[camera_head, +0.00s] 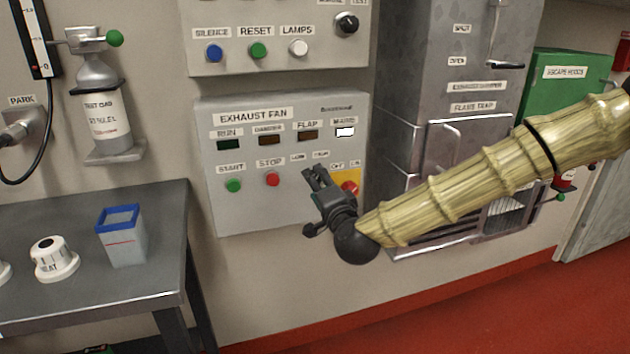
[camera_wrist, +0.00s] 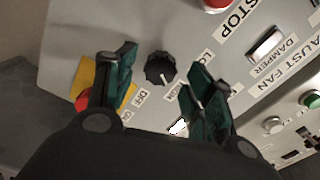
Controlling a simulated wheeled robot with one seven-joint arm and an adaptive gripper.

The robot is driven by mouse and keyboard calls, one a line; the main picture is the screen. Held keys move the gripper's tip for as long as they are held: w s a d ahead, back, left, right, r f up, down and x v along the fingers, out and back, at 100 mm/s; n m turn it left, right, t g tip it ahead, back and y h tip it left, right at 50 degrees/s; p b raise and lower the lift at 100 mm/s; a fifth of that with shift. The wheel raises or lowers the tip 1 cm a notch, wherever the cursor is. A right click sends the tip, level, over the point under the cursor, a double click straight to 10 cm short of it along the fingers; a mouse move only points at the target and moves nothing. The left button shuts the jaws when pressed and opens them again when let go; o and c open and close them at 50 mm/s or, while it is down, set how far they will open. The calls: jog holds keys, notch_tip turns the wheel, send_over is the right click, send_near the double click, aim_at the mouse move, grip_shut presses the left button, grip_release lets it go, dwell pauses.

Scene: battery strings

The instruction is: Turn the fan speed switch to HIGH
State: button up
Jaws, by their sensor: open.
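The fan speed switch is a small black ribbed knob (camera_wrist: 159,68) on the exhaust fan panel (camera_head: 235,190). In the wrist view it shows between the two fingers of my gripper (camera_wrist: 163,62), with a gap on each side. In the head view my gripper (camera_head: 317,178) is open in front of the panel, below the LOW and HIGH labels, and hides the knob. Whether the fingertips reach around the knob in depth, I cannot tell.
A red switch on a yellow plate (camera_head: 350,184) sits close right of my gripper, by the OFF and ON labels. The red STOP button (camera_head: 272,180) and green START button (camera_head: 233,185) are to its left. A grey table (camera_head: 90,300) stands left.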

jog(key=v, duration=0.9)
jog(key=s+d+f+n+g, duration=0.1)
jog(key=s+f+n+g, duration=0.3)
jog(key=f, duration=0.7)
jog(key=s+d+f+g+h, duration=0.15)
jog(key=s+f, duration=0.35)
jog(key=f, duration=0.7)
jog(key=s+d+f+n+g, duration=0.1)
jog(key=s+f+g, duration=0.3)
jog(key=f, duration=0.7)
jog(key=s+d+f+n+g+h, duration=0.1)
jog(key=s+d+f+n+g, duration=0.2)
jog(key=s+f, duration=0.7)
jog(key=s+d+f+n+g+h, duration=0.1)
jog(key=s+d+f+g+h, duration=0.1)
jog(key=s+d+f, duration=0.5)
jog(key=s+d+f+n+g+h, duration=0.1)
jog(key=s+d+g, duration=0.2)
jog(key=s+d, duration=0.55)
jog(key=s+a+r+p, duration=0.2)
jog(key=a+r+p, duration=0.1)
jog(key=r+p, duration=1.6)
jog(key=shift+r, duration=0.1)
